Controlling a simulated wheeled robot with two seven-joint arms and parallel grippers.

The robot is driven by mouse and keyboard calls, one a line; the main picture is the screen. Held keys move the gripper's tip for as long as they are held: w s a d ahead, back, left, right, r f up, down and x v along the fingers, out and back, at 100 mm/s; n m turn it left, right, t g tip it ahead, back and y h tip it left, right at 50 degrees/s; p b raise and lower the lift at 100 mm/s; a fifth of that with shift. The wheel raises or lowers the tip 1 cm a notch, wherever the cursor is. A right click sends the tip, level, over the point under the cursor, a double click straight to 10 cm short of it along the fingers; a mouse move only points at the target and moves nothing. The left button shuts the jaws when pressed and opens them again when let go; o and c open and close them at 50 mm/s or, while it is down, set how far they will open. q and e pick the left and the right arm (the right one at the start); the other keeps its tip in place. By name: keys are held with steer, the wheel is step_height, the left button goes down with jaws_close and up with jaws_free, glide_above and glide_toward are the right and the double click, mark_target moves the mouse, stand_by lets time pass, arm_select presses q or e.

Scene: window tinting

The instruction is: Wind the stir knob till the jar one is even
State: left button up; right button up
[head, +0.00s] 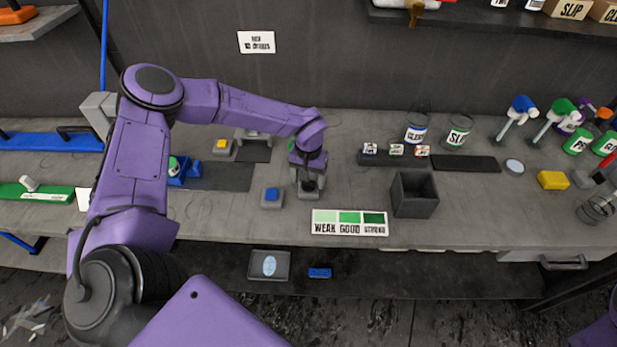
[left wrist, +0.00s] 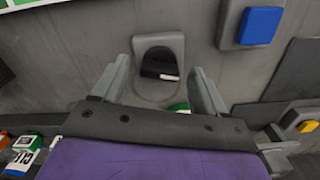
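A grey block with a dark knob (head: 309,186) stands on the bench below my left gripper (head: 308,168); I take it for the stir knob. In the left wrist view the dark knob (left wrist: 160,62) sits in its rounded grey housing, between and beyond the fingers of my left gripper (left wrist: 162,70). The fingers are spread and look apart from the knob. A green and white piece (left wrist: 181,107) shows partly behind the gripper body; it may be the jar, mostly hidden. A strip reading WEAK, GOOD, STRONG (head: 349,222) has three green shades. My right gripper is not in view.
A blue button (head: 271,195) on a grey base is left of the knob, and a yellow button (head: 222,146) farther back. An open dark bin (head: 415,194) stands to the right. Labelled CLEAR (head: 416,134) and SLIP (head: 457,137) containers stand behind. The bench between strip and bin is clear.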

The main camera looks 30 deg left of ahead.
arm_select(q)
steer(key=shift+r, duration=0.35)
step_height(320, 180, up, 10)
steer(key=b, duration=0.2)
steer(key=shift+b, duration=0.35)
steer(key=shift+f, duration=0.1)
